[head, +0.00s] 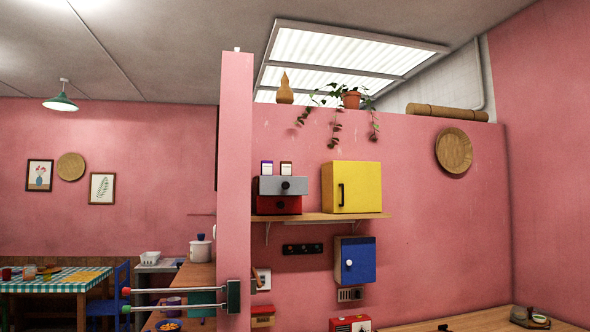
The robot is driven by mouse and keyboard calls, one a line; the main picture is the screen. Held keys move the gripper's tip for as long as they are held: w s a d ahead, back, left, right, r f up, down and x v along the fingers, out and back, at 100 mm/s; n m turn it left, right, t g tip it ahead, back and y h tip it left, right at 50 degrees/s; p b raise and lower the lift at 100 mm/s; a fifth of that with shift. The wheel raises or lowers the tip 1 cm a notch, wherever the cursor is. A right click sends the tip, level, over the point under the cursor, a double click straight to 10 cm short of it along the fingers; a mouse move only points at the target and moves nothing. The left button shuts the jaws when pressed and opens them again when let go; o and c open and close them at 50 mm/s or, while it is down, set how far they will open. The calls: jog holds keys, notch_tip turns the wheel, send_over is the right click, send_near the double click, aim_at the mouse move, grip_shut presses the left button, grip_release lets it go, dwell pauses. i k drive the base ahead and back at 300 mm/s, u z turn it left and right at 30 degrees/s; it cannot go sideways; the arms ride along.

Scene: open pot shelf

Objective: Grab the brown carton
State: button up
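Two small cartons stand side by side on top of the grey and red drawer unit (279,198) on the wall shelf. The right one, a pale carton with a dark brown top (286,168), looks like the brown carton. The left one is a carton with purple on it (266,168). Both are small in the head view, and their labels cannot be read. My gripper is not in view.
The wooden shelf (330,217) also holds a yellow cabinet (357,187) right of the drawer unit. A blue cabinet (356,260) hangs below. A pink wall end (235,160) stands left of the shelf. A wooden counter (470,322) lies at lower right.

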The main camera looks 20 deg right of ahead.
aim_at(285, 167)
jog(key=z, duration=0.75)
jog(key=i, duration=0.15)
